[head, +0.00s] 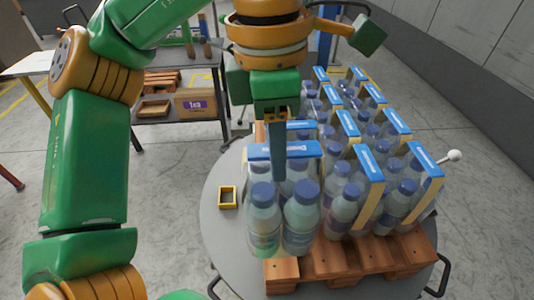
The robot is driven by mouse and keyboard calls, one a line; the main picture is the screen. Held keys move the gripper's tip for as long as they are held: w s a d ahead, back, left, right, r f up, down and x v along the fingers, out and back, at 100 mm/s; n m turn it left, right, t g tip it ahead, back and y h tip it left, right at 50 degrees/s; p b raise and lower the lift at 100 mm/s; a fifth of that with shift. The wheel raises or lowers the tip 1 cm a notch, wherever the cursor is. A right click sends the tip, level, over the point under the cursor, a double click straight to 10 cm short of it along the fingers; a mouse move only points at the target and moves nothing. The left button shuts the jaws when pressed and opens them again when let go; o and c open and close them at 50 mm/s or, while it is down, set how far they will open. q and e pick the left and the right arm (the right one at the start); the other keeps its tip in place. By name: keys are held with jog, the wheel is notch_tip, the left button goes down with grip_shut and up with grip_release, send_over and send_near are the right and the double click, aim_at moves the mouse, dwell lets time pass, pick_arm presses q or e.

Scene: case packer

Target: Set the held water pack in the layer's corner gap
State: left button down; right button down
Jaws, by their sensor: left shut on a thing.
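My left gripper (279,150), its arm coming in from the left, is shut on the blue-topped carrier of a water pack (268,222). The pack has clear bottles with blue caps and hangs roughly upright at the near left corner of the wooden pallet (312,268). It reaches past the pallet's left edge in the picture. Rows of similar water packs (372,190) stand on the pallet to its right and behind. The corner gap is hidden by the held pack; I cannot tell whether it touches the pallet or its neighbour. My right gripper is not in view.
The pallet rests on a round grey table (226,236) with black handles. A small yellow square frame (227,197) lies on its left side. A white-knobbed lever (452,156) sticks out at right. A shelf with a cardboard box (196,104) stands behind at left.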

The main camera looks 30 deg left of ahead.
pick_arm(q)
jog(key=w+f, duration=0.4)
jog(key=w, duration=0.1)
jog(key=w+f+p, duration=0.1)
jog(key=w+f, duration=0.1)
jog(key=shift+w+d, duration=0.15)
jog(key=shift+d, duration=0.15)
jog(key=f, duration=0.2)
jog(key=w+f, duration=0.1)
jog(key=f, duration=0.1)
jog(key=shift+w+f+p, duration=0.1)
jog(key=shift+f+p, duration=0.1)
jog(key=shift+p, duration=0.15)
jog(key=c, duration=0.6)
grip_release()
jog(key=shift+d, duration=0.1)
jog(key=shift+o, duration=0.2)
notch_tip(320, 180, up, 12)
jog(key=p, duration=0.1)
jog(key=shift+s+a, duration=0.4)
